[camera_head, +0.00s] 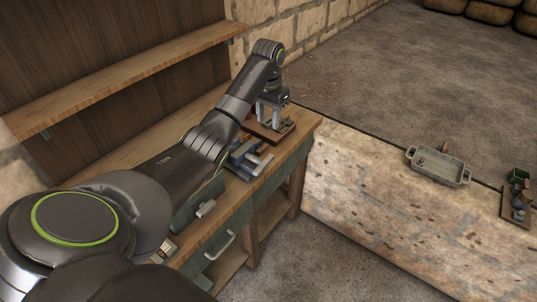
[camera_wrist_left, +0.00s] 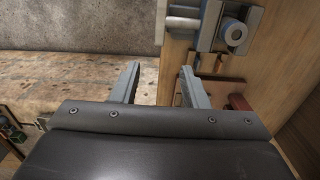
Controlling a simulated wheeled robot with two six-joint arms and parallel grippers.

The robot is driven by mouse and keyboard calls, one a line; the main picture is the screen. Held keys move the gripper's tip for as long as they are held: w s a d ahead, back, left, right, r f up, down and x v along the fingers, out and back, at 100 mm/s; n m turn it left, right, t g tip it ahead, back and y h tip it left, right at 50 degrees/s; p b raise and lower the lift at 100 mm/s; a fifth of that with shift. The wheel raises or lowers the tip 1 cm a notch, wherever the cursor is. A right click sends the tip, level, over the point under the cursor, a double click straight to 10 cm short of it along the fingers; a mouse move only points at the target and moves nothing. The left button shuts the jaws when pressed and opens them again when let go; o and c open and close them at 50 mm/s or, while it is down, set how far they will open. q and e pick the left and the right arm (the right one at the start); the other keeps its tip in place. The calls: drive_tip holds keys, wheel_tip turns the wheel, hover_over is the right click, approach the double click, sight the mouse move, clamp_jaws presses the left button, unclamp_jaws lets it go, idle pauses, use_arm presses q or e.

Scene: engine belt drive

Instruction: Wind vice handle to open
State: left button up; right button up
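The blue-grey vice (camera_head: 246,163) is mounted at the front edge of the wooden workbench, partly hidden by my left arm in the head view. In the left wrist view the vice (camera_wrist_left: 207,22) is at the top right, with a round blue end facing up. Its handle cannot be made out clearly. My left gripper (camera_head: 269,116) is past the vice, above the far end of the bench. In the left wrist view its two fingers (camera_wrist_left: 160,70) are apart with nothing between them, and do not touch the vice. My right gripper is not seen.
A reddish-brown board (camera_head: 270,132) lies on the bench beneath the left gripper. A wooden shelf (camera_head: 120,77) runs along the back. A metal tray (camera_head: 437,167) and a small dark device (camera_head: 517,200) rest on the stone ledge at right. The bench front has a drawer handle (camera_head: 220,245).

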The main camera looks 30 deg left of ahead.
use_arm(q)
drive_tip(key=r, duration=0.1)
approach(268, 158)
wheel_tip(268, 158, down, 7)
drive_tip(key=shift+w+f, duration=0.1)
drive_tip(key=shift+f, duration=0.7)
drive_tip(key=shift+a, duration=0.1)
clamp_jaws()
